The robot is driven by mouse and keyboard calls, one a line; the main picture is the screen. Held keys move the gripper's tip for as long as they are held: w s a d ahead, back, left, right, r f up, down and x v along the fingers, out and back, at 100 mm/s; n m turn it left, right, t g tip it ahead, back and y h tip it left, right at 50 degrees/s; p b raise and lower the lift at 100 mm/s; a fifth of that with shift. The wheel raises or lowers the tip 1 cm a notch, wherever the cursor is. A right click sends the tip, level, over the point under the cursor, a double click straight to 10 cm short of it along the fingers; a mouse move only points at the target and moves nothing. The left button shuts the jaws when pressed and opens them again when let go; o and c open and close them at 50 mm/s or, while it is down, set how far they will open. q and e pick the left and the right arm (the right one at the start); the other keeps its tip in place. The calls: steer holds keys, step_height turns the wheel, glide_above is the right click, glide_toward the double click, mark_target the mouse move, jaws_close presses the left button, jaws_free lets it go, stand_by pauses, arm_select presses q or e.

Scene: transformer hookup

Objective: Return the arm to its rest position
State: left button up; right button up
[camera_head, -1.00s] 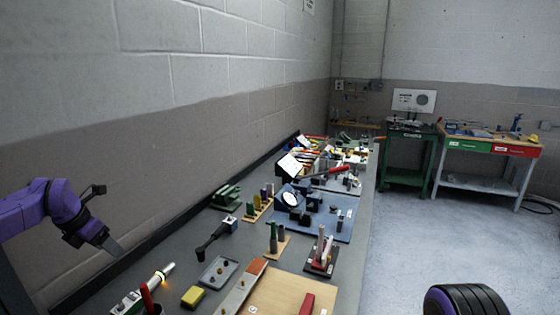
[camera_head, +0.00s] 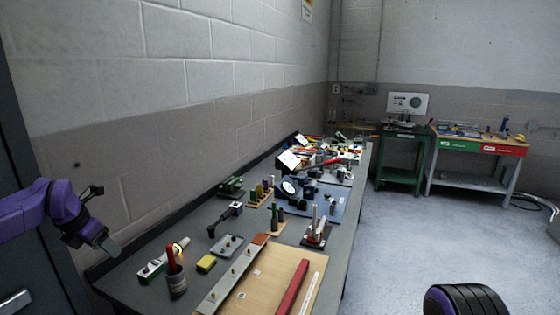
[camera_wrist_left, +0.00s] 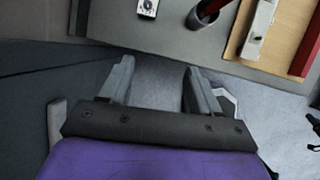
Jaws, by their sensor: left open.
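My left arm is purple and comes in from the left in the head view. Its left gripper (camera_head: 110,247) hangs in the air just left of the workbench's near end, apart from the bench and holding nothing. In the left wrist view the two grey fingers of the left gripper (camera_wrist_left: 157,85) stand wide apart with only floor between them. The bench edge lies beyond the fingertips. A purple and black rounded part of mine shows at the bottom right of the head view. No right gripper fingers show.
The long grey workbench (camera_head: 203,228) runs along the wall with many tools. A green cart (camera_head: 400,160) stands farther back.

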arm_select(q)
steer(key=s+d+f+m+t+y+b, duration=0.1)
steer(key=s+d+f+m+y+b, duration=0.2)
steer(key=f, duration=0.6)
steer(key=s+d+f+m+y, duration=0.25)
steer(key=f+m, duration=0.25)
steer(key=f, duration=0.4)
steer(key=s+d+f+m+t+y+b, duration=0.1)
steer(key=s+d+f+m+y+b, duration=0.25)
steer(key=f, duration=0.65)
steer(key=s+d+f+m+g+h+b, duration=0.1)
steer(key=s+f+m, duration=0.6)
steer(key=s, duration=0.7)
steer(key=s+d+f+m+g+h+b, duration=0.2)
steer(key=s+d+f+m, duration=0.3)
steer(key=s+f, duration=0.6)
steer(key=s+m+h+b, duration=0.1)
steer(key=s+m, duration=0.1)
steer(key=s, duration=0.2)
steer(key=shift+s+f+h, duration=0.25)
steer(key=shift+s+h, duration=0.05)
arm_select(e)
step_height(320, 180, down, 11)
steer(key=shift+w, duration=0.35)
arm_select(q)
steer(key=shift+d, duration=0.1)
